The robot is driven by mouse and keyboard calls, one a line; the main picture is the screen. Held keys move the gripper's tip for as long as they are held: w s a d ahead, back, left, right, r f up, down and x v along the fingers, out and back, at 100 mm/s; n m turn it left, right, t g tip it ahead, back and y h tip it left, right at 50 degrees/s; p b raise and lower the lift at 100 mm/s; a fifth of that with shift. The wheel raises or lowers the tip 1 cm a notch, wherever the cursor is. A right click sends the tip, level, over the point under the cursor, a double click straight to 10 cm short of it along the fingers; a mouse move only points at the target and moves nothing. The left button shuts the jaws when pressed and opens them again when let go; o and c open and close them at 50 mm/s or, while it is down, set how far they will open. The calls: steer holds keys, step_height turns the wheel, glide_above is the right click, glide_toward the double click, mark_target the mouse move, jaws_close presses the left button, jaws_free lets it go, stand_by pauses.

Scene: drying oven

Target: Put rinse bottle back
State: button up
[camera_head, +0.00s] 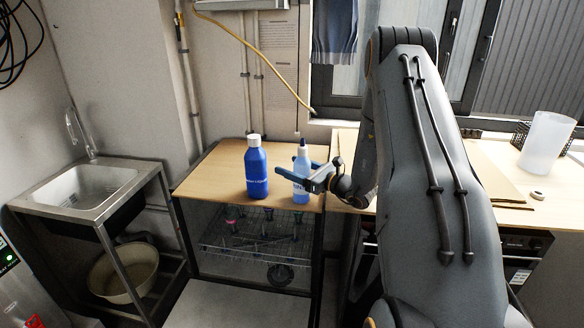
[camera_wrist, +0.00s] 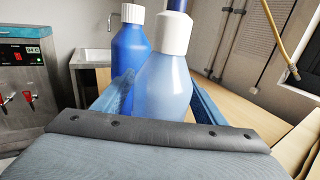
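The rinse bottle (camera_head: 302,165), pale translucent blue with a white collar and dark blue tip, is upright at the front edge of the wooden top. It also shows in the wrist view (camera_wrist: 165,88), with its tip cut off by the top edge. My gripper (camera_head: 303,180) reaches it from the right, with one blue finger on each side of the body. In the wrist view the fingers (camera_wrist: 163,95) flank the bottle closely. Whether they press on it is unclear. The bottle's lower part is hidden behind the gripper in the wrist view.
A darker blue bottle with a white cap (camera_head: 256,168) stands just left of the rinse bottle. Below is a glass-fronted cabinet with a wire rack (camera_head: 265,245). A sink (camera_head: 88,190) is at the left. A white beaker (camera_head: 546,143) stands on the right counter.

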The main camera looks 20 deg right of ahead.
steer(key=b+v, duration=0.4)
steer(key=v, duration=0.8)
steer(key=shift+r, duration=0.2)
